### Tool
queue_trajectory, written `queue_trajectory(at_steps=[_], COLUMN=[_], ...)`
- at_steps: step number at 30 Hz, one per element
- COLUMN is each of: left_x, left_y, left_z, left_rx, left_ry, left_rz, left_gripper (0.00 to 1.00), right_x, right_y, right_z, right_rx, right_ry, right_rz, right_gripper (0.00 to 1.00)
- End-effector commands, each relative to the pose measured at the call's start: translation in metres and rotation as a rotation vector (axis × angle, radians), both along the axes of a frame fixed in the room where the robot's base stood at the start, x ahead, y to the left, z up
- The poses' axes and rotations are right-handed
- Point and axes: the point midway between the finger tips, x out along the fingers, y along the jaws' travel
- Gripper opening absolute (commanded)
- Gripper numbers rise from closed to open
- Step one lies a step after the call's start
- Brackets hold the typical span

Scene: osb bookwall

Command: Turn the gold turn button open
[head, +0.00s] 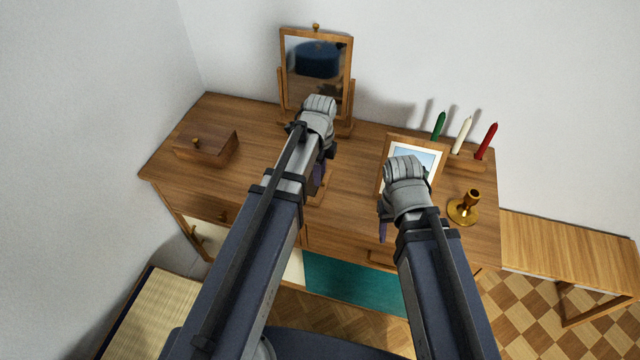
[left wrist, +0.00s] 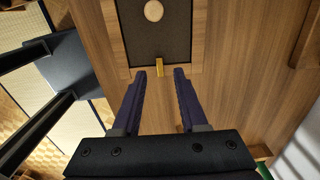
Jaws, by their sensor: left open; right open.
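A small gold turn button (left wrist: 160,67) shows in the left wrist view, at the lower edge of a light wooden frame (left wrist: 125,58). Its long side runs up and down the picture, and its upper end meets the frame's edge. The frame surrounds a dark panel (left wrist: 155,38) with a pale round disc. My left gripper (left wrist: 160,73) is open, one finger on each side of the button; I cannot tell whether they touch it. In the head view my left gripper (head: 320,175) hides the button. My right gripper (head: 383,228) is open in front of the picture frame (head: 396,148).
The wooden dresser (head: 265,165) carries a box (head: 208,148) at left and a tilting mirror (head: 318,62) at the back. Candles (head: 463,135) and a brass candle holder (head: 464,208) stand at right. The dresser top between box and mirror is clear.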

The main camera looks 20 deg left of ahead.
Motion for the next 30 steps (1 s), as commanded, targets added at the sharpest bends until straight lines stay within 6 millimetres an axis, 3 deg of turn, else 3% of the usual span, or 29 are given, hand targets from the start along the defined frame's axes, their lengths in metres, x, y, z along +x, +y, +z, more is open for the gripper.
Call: queue_trajectory(at_steps=[1,4,15,27,30], left_x=[0.0,0.0,0.0,0.0,0.0], left_y=[0.0,0.0,0.0,0.0,0.0], left_z=[-0.013,-0.022,-0.024,-0.024,-0.024], left_rx=[0.0,0.0,0.0,0.0,0.0], left_ry=[0.0,0.0,0.0,0.0,0.0], left_rz=[0.0,0.0,0.0,0.0,0.0], left_gripper=[0.42,0.42,0.42,0.0,0.0], right_x=[0.0,0.0,0.0,0.0,0.0], right_y=[0.0,0.0,0.0,0.0,0.0], right_z=[-0.013,-0.022,-0.024,-0.024,-0.024], right_rx=[0.0,0.0,0.0,0.0,0.0], right_ry=[0.0,0.0,0.0,0.0,0.0], right_rz=[0.0,0.0,0.0,0.0,0.0], right_gripper=[0.5,0.5,0.5,0.5,0.5])
